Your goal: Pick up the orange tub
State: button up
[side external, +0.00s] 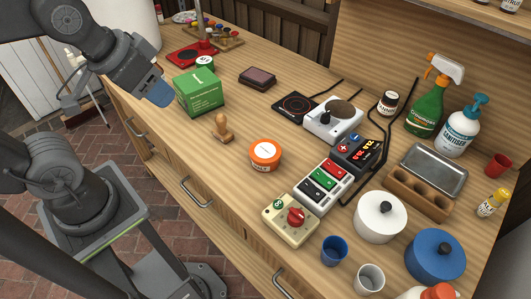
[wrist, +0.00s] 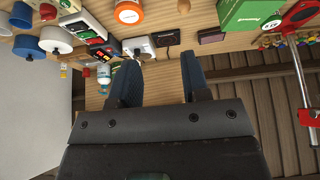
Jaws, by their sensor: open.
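In the wrist view the tub (wrist: 129,13) shows at the top edge, partly cut off. My gripper (wrist: 160,78) is open, with nothing between its two fingers. In the side view my gripper (side external: 152,92) hangs at the counter's left edge beside the green box, well apart from the tub.
A green box (side external: 200,92) and a wooden stamp (side external: 221,127) stand between my gripper and the tub. A timer box with a red knob (side external: 291,220), a button panel (side external: 324,187) and a white scale (side external: 332,121) lie around the tub. Bare counter surrounds the tub's left side.

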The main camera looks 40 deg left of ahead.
jog(key=shift+o, duration=0.3)
jog(key=o, duration=1)
jog(key=n+g, duration=0.6)
jog(key=n, duration=1.3)
send_over(265, 150)
notch_tip(265, 150, down, 9)
jog(key=f, duration=0.8)
jog(key=shift+w+d+f, duration=0.1)
jog(key=shift+w+f, duration=0.05)
jog(key=shift+w, duration=0.1)
jog(key=shift+s+f, duration=0.15)
jog(key=shift+f, duration=1.2)
jog(key=shift+s+f, duration=0.1)
jog(key=shift+f, duration=1.2)
